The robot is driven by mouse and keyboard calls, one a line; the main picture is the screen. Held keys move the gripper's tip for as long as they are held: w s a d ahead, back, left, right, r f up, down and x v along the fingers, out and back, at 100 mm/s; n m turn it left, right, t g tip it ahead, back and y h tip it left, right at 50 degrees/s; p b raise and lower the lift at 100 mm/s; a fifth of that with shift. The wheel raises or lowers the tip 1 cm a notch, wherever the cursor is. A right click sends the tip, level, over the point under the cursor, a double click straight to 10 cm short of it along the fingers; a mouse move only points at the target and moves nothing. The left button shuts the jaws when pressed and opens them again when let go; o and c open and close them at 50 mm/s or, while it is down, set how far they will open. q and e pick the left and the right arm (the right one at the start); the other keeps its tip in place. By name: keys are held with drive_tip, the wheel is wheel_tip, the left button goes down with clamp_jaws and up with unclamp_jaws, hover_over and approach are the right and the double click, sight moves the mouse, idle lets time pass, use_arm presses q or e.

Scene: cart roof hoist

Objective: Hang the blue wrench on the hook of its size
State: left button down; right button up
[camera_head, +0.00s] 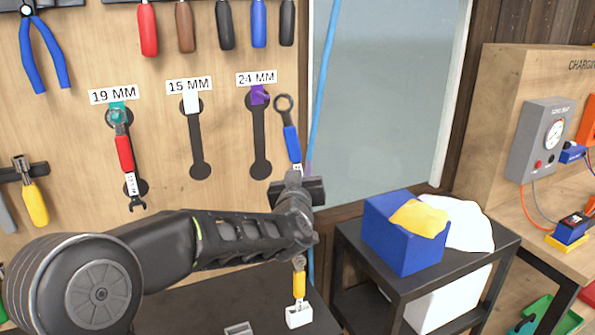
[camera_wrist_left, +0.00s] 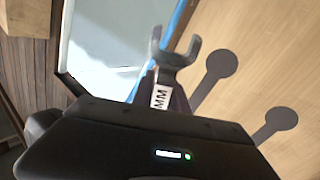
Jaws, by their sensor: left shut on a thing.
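The blue wrench (camera_head: 291,143) is held upright by my left gripper (camera_head: 297,185), ring end up, just right of the 24 MM shadow. In the left wrist view its open-jaw end (camera_wrist_left: 174,56) shows, with a white label (camera_wrist_left: 160,97) of which only "MM" can be read. The 24 MM hook (camera_head: 259,95) is purple and empty above its dark outline. The 15 MM hook (camera_head: 192,101) is white and empty. A red wrench (camera_head: 125,154) hangs on the teal 19 MM hook (camera_head: 117,113). My right gripper is not in view.
A yellow-handled wrench (camera_head: 299,284) stands below my left arm, by a white block (camera_head: 299,316). A dark side table (camera_head: 347,236) with a blue box (camera_head: 400,240) is at the right. Screwdrivers hang above the signs. A blue hose (camera_head: 322,80) runs beside the window.

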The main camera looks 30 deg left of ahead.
use_arm(q)
drive_tip(key=shift+s+r, duration=0.15)
drive_tip(key=shift+a, duration=0.15)
drive_tip(key=shift+w+a+f+b, duration=0.3)
drive_tip(key=shift+w+a+b, duration=0.3)
drive_tip(key=shift+w+a, duration=0.7)
drive_tip(key=shift+w+a+f+b, duration=0.25)
drive_tip(key=shift+w+a+b, duration=0.45)
drive_tip(key=shift+a, duration=1.05)
drive_tip(key=shift+w+a+f+b, duration=0.3)
drive_tip(key=shift+w+a+b, duration=0.15)
drive_tip(key=shift+w+a, duration=0.95)
drive_tip(key=shift+s+a, duration=0.1)
drive_tip(key=shift+s, duration=0.05)
